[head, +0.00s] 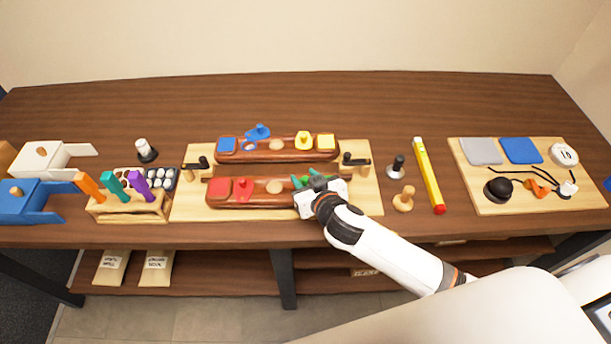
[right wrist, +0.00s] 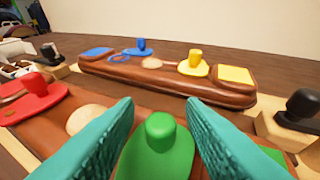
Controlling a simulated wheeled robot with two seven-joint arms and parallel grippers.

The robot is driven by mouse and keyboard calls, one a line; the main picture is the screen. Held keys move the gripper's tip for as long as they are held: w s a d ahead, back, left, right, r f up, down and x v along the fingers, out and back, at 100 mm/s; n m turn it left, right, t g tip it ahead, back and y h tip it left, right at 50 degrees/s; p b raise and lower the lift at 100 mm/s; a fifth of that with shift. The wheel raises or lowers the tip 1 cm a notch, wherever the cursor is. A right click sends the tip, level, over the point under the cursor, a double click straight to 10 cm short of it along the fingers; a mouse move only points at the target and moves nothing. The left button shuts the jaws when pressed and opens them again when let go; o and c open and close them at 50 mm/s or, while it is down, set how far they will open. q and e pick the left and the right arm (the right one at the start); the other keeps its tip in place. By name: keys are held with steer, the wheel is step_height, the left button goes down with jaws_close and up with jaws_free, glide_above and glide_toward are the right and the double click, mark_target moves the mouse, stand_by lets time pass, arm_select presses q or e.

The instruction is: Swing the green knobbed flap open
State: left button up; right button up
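The green flap with its round knob (right wrist: 160,130) is on the front reddish-brown bar (head: 252,200), at the bar's right part. A green square patch (right wrist: 274,155) shows beside it in the right wrist view. My right gripper (right wrist: 160,108) has teal fingers standing apart, one on each side of the green knob. Gaps show between the knob and both fingers, so it is open and not clamped. In the head view my right gripper (head: 308,182) covers most of the flap. The flap's pivot is hidden. My left gripper is not in view.
The front bar also carries a red knobbed flap (head: 243,187). The rear bar (head: 276,156) carries blue (head: 258,132) and yellow (head: 304,140) knobbed flaps. Black-handled clamps (head: 355,161) stand at the board's sides. A wooden peg (head: 404,199) stands right of the board.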

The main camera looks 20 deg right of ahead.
steer(key=shift+w+f, duration=0.1)
steer(key=shift+w, duration=0.15)
jaws_close()
